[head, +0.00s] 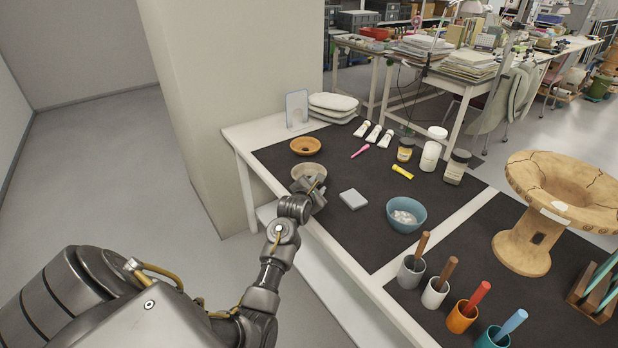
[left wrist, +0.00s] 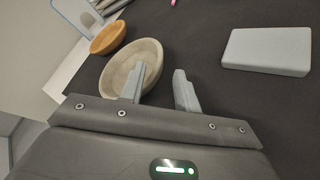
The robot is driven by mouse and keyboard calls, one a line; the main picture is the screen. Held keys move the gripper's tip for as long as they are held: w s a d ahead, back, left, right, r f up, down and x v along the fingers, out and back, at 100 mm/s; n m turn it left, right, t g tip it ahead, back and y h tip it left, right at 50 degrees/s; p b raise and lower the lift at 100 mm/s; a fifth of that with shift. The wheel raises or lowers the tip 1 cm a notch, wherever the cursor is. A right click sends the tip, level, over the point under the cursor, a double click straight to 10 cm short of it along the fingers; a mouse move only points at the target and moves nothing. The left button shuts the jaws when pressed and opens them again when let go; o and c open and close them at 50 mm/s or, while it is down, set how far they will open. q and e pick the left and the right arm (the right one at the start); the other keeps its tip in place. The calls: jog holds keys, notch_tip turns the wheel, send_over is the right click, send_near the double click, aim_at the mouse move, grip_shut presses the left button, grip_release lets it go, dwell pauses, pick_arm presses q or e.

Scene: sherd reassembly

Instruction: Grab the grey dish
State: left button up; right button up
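The grey dish (head: 309,169) is a shallow, round, beige-grey bowl on the dark mat near the table's left edge. It also shows in the left wrist view (left wrist: 150,60), upright and empty. My left gripper (head: 312,184) is at the dish's near side and hides part of it in the head view. In the left wrist view the gripper (left wrist: 158,88) has its fingers apart. One finger overlaps the dish, the other is outside its right side, and the near right rim lies between them. I cannot tell whether either finger touches it. My right gripper is not in view.
An orange-brown dish (head: 305,146) sits just behind. A light grey block (head: 353,199) and a teal bowl (head: 406,214) lie to the right. The mat between dish and block is clear.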

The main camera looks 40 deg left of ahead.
aim_at(309, 176)
pick_arm(q)
jog(key=x, duration=0.4)
jog(key=shift+w+r, duration=0.15)
jog(key=shift+r, duration=0.1)
grip_shut()
